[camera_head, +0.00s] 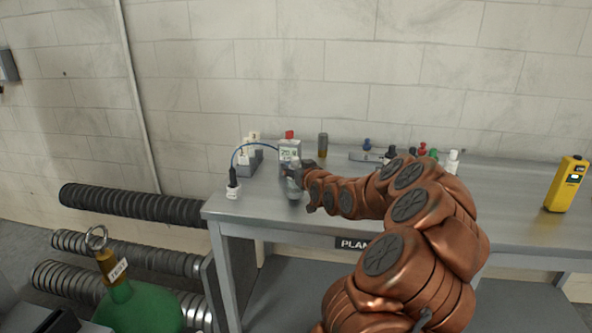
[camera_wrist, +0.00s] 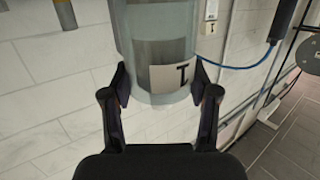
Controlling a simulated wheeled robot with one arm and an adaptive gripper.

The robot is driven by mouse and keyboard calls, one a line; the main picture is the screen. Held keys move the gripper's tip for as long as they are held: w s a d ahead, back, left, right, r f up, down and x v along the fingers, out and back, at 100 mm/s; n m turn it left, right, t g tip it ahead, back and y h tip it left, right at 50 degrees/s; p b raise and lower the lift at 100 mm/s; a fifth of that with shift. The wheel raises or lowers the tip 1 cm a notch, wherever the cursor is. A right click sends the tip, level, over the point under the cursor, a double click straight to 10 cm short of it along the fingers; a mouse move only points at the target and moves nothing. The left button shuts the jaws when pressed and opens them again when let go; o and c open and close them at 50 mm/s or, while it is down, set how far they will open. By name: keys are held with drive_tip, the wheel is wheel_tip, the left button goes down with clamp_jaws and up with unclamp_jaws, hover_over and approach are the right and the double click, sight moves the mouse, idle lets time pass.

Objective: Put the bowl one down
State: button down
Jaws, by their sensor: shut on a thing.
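Bowl one is a clear, cylindrical bowl with a pale label bearing a "1" and a darker band inside, and it fills the upper middle of the wrist view (camera_wrist: 165,55). My gripper (camera_wrist: 161,84) is shut on it, one finger on each side. In the head view the bowl (camera_head: 295,186) is small and partly hidden by my gripper (camera_head: 304,178). It is over the left end of the grey workbench (camera_head: 255,208). I cannot tell whether its base touches the bench top.
A white and grey meter (camera_head: 289,151) with a red top stands just behind the bowl. Several small bottles stand behind my arm. A yellow device (camera_head: 567,184) stands at right. Bare bench lies left of the bowl.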

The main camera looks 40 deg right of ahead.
drive_tip(key=shift+f, duration=0.55)
drive_tip(key=shift+f, duration=0.2)
drive_tip(key=shift+c, duration=1.4)
unclamp_jaws()
drive_tip(key=shift+r, duration=0.1)
drive_tip(key=shift+s, duration=0.15)
drive_tip(key=b+v, duration=0.2)
drive_tip(key=v, duration=0.9)
drive_tip(key=shift+s+a, duration=0.2)
drive_tip(key=shift+s, duration=0.1)
